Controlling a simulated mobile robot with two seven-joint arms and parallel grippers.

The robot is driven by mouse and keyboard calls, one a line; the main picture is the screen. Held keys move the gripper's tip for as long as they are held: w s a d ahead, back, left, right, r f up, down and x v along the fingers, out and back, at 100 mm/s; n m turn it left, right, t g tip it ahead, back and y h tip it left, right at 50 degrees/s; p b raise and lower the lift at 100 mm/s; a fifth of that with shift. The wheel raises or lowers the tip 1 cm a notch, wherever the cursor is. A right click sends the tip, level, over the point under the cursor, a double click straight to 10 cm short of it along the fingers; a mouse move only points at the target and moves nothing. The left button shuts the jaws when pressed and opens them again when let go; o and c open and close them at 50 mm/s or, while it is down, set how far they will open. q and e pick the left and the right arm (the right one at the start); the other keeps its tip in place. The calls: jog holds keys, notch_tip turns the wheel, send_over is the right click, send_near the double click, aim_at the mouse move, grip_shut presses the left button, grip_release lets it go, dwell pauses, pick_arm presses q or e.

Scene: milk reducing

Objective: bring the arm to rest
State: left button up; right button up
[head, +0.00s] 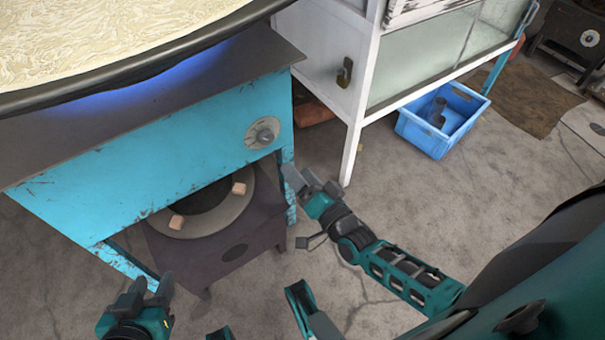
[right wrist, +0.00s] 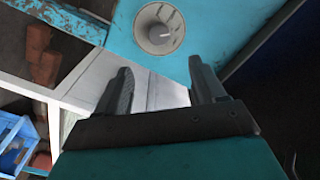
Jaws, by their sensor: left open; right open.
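My right gripper (head: 303,180) is at the lower right corner of the turquoise stove (head: 170,165), below and right of its round control knob (head: 263,133). In the right wrist view its two fingers (right wrist: 160,85) stand apart with nothing between them. The knob (right wrist: 159,30) shows beyond the fingertips, apart from them. My left gripper (head: 148,291) is low at the bottom left, in front of the stove, with its fingers apart and no object seen between them. Much of the left arm is outside the frame.
A wide dark-rimmed pan (head: 100,90) of pale, creamy liquid sits above the stove, with blue glow beneath. A dark burner stand (head: 228,258) is under the stove. A white cabinet (head: 325,55) and a blue crate (head: 425,137) stand right.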

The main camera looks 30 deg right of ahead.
pick_arm(q)
jog(key=shift+w, duration=0.1)
dwell(0.4)
pick_arm(e)
jog(key=s+a+r+n+g, duration=0.1)
jog(key=s+a+n+g, duration=0.15)
jog(key=s+n, duration=0.25)
jog(key=s+a+r+n+g, duration=0.1)
jog(key=s+a+n+g, duration=0.1)
jog(key=s+n+g, duration=0.25)
pick_arm(q)
jog(key=s+a+r+p, duration=0.1)
jog(key=a+r+p, duration=0.2)
jog(key=r+p, duration=0.9)
jog(key=p, duration=0.4)
jog(key=shift+s+a+y, duration=0.15)
jog(key=shift+s+y, duration=0.1)
jog(key=shift+y, duration=0.15)
pick_arm(e)
jog(key=s+d+r+n, duration=0.1)
jog(key=s+d+r, duration=0.2)
jog(key=r, duration=0.9)
jog(key=shift+h, duration=0.4)
pick_arm(q)
jog(key=shift+f, duration=0.1)
pick_arm(e)
jog(key=shift+f, duration=0.1)
